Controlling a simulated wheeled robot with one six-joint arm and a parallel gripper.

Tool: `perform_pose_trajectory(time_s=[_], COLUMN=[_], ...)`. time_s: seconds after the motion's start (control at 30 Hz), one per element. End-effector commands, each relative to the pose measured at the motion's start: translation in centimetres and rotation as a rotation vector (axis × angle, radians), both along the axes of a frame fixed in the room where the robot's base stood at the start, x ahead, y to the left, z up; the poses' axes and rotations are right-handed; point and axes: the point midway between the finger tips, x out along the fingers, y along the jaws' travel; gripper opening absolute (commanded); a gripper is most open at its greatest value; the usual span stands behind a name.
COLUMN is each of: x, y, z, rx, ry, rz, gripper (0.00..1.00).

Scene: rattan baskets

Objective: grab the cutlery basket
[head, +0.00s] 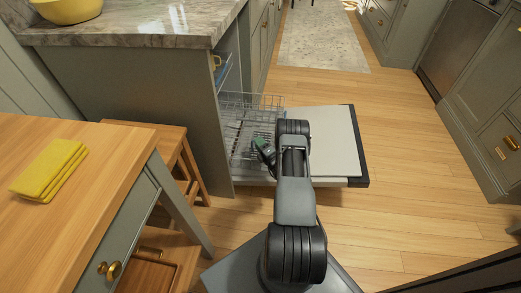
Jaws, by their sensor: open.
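The lower wire rack (232,103) of an open dishwasher is pulled out over its lowered door. A small grey lattice shape in the rack, just behind my gripper, may be the cutlery basket, but it is too small and too covered to be sure. My own arm hides part of the rack and door. Whether the fingers touch anything cannot be told.
The dishwasher door (332,140) lies flat to the right of my arm. A cabinet with a stone counter (130,28) stands at left. A wooden table (95,160) with a yellow cloth (48,170) and a stool (150,137) are nearer. Wood floor (405,150) is clear at right.

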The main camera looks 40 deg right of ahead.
Motion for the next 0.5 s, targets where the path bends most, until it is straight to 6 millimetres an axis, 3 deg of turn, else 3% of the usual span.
perform_pose_trajectory(time_s=[0.2,0.5], x=[0.18,0.15], y=[-0.01,-0.01], z=[0.08,0.06], rx=[0.000,0.000], ry=[0.000,0.000], rz=[0.000,0.000], gripper=[0.40,0.11])
